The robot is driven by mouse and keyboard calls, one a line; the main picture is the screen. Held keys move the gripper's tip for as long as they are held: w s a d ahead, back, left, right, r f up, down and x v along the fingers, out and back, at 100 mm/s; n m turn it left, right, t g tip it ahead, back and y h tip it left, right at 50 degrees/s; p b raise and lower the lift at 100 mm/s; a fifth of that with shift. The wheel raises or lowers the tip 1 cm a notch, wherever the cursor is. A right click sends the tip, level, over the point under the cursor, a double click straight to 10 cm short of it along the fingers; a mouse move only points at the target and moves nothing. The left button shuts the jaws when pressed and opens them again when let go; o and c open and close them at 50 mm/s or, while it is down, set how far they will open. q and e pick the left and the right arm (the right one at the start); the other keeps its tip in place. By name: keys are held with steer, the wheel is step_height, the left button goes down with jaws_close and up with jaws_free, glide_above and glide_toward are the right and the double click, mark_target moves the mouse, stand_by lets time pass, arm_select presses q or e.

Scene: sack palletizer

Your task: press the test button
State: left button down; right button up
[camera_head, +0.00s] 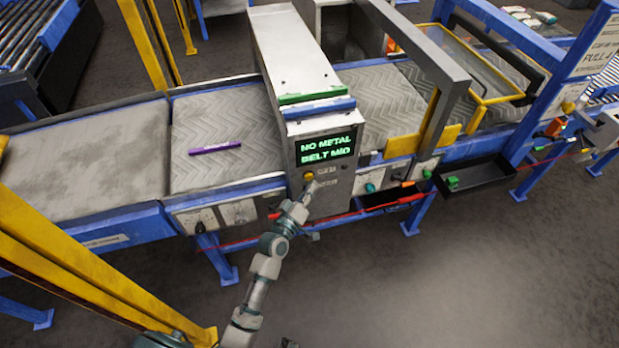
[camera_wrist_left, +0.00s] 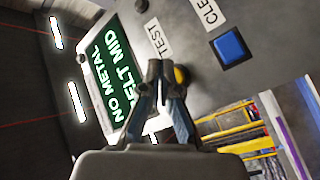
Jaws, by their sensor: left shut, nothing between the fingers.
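The yellow button (camera_head: 308,176) is on the front of the grey machine panel, below the screen (camera_head: 325,147) reading "NO METAL BELT MID". In the left wrist view, the yellow button (camera_wrist_left: 181,75) lies by the "TEST" label (camera_wrist_left: 158,40), partly hidden behind a finger. My left gripper (camera_head: 306,191) is shut and empty, its fingertips just in front of the panel near this button. The fingertips also show in the left wrist view (camera_wrist_left: 163,66); I cannot tell whether they touch the button. My right gripper is not in view.
A blue button (camera_wrist_left: 230,45) sits by a partly cut-off label starting "CLE". A purple bar (camera_head: 214,147) lies on the belt (camera_head: 190,170) left of the machine. A black tray (camera_head: 475,184) stands at right. Yellow posts (camera_head: 60,265) rise at left. The floor at right front is clear.

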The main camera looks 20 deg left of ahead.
arm_select(q)
steer(key=shift+w+a+r, duration=0.1)
steer(key=shift+w+a, duration=0.15)
steer(key=shift+w, duration=0.05)
steer(key=shift+w+a, duration=0.25)
steer(key=shift+w, duration=0.15)
stand_by(1.0)
steer(key=shift+s+d+p, duration=0.5)
steer(key=shift+s+p, duration=0.15)
steer(key=shift+s, duration=0.15)
steer(key=shift+s+d+p, duration=0.6)
steer(key=shift+s+d, duration=0.15)
steer(key=shift+s, duration=0.3)
steer(key=shift+s+d+p, duration=0.6)
steer(key=shift+s+d, duration=0.1)
steer(key=shift+s, duration=0.3)
